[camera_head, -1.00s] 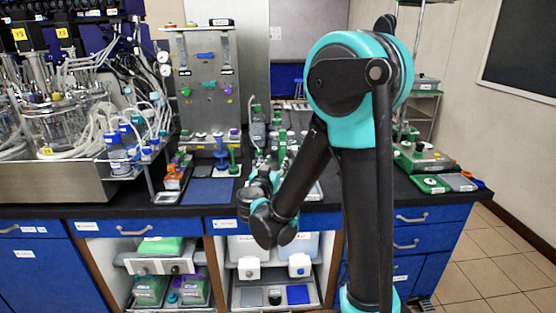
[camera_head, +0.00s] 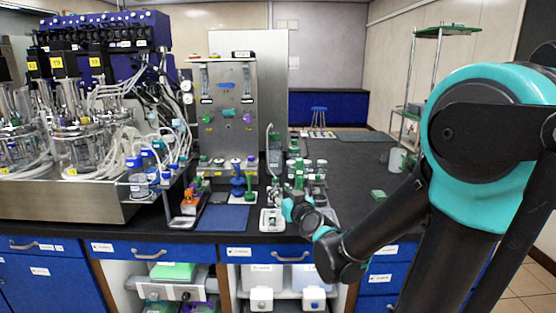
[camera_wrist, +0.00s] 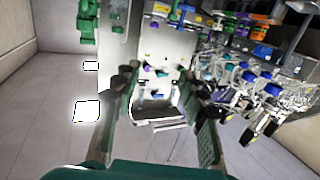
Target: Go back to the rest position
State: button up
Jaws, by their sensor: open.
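My gripper (camera_wrist: 158,90) shows in the wrist view as two dark green fingers spread apart, with nothing held between them. In the head view my folded arm fills the right side, and its wrist end hangs over the front part of the black bench (camera_head: 345,165). The fingers cannot be made out there. The wrist view looks past the fingers at a steel panel (camera_wrist: 160,48) with coloured knobs. This panel (camera_head: 227,105) also stands upright on the bench in the head view.
Glass bioreactor vessels (camera_head: 75,140) with tubing stand in a steel tray (camera_head: 60,205) at left. Bottles and small racks (camera_head: 300,172) crowd the bench near my wrist. A blue mat (camera_head: 222,218) lies at the front. Blue drawers (camera_head: 140,250) line the bench. The bench's rear right is largely clear.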

jog(key=s+d+f+m+g+h, duration=0.4)
jog(key=s+d+f+g, duration=0.7)
jog(key=s+d+f, duration=0.7)
jog(key=s+f+h, duration=0.2)
jog(key=s+f, duration=0.1)
jog(key=s, duration=0.1)
jog(key=shift+g, duration=0.4)
jog(key=shift+c, duration=0.6)
